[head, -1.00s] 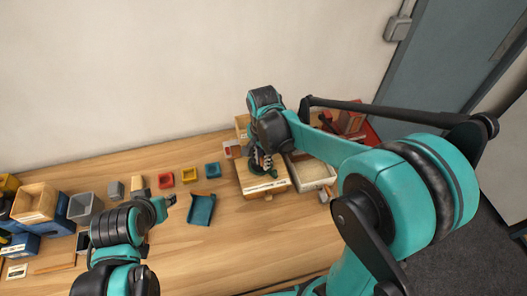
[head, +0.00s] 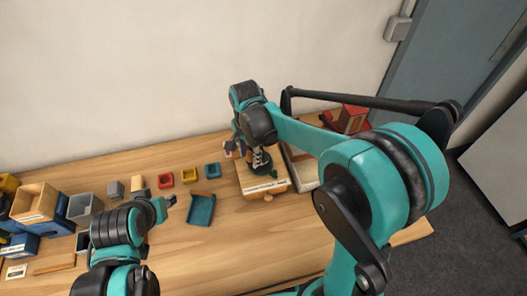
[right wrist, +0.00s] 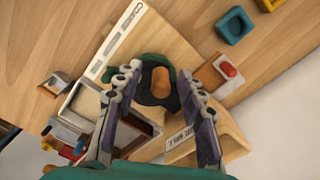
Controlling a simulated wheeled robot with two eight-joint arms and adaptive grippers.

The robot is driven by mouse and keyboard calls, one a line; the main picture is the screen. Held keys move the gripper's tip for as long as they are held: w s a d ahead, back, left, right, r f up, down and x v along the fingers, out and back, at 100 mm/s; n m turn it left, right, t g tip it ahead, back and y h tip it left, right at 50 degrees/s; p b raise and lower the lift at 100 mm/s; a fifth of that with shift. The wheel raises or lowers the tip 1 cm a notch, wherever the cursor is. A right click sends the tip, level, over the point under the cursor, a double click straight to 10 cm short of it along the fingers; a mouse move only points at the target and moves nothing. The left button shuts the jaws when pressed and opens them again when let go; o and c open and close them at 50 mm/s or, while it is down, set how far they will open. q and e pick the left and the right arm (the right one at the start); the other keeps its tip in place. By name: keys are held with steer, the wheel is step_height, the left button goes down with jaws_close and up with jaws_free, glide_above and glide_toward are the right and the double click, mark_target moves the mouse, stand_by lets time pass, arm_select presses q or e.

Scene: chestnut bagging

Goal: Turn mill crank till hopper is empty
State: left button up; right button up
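The mill (head: 264,187) is a pale wooden block with a printed label, on the table right of centre in the head view. In the right wrist view a dark green round part with an upright wooden knob (right wrist: 161,80), apparently the crank handle, lies between the fingers of my right gripper (right wrist: 157,75). The fingers are apart, one on each side of the knob, with gaps visible. A wooden box with a printed label (right wrist: 190,146) shows at lower right there. The hopper's contents cannot be made out. My left gripper (head: 170,204) is over the table at left; its finger opening is unclear.
A teal scoop-like tray (head: 201,209) lies left of the mill. Small red (head: 165,181), yellow (head: 189,175) and blue (head: 213,170) bins stand behind it. A grey bin (head: 84,208) and wooden boxes crowd the left. The front middle of the table is clear.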

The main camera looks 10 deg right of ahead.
step_height(320, 180, up, 7)
steer(key=p, duration=0.5)
steer(key=shift+r, duration=0.2)
jaws_close()
stand_by(1.0)
steer(key=shift+s+d+f, duration=0.1)
steer(key=shift+s+d, duration=0.1)
steer(key=s+d+f+n+t+b, duration=0.3)
steer(key=s+d+n+b, duration=0.2)
steer(key=s+b, duration=0.1)
steer(key=s+d+f+n+t+b, duration=0.4)
steer(key=s+n+b, duration=0.2)
steer(key=s, duration=0.1)
steer(key=shift+s+d+n, duration=0.3)
steer(key=shift+d, duration=0.1)
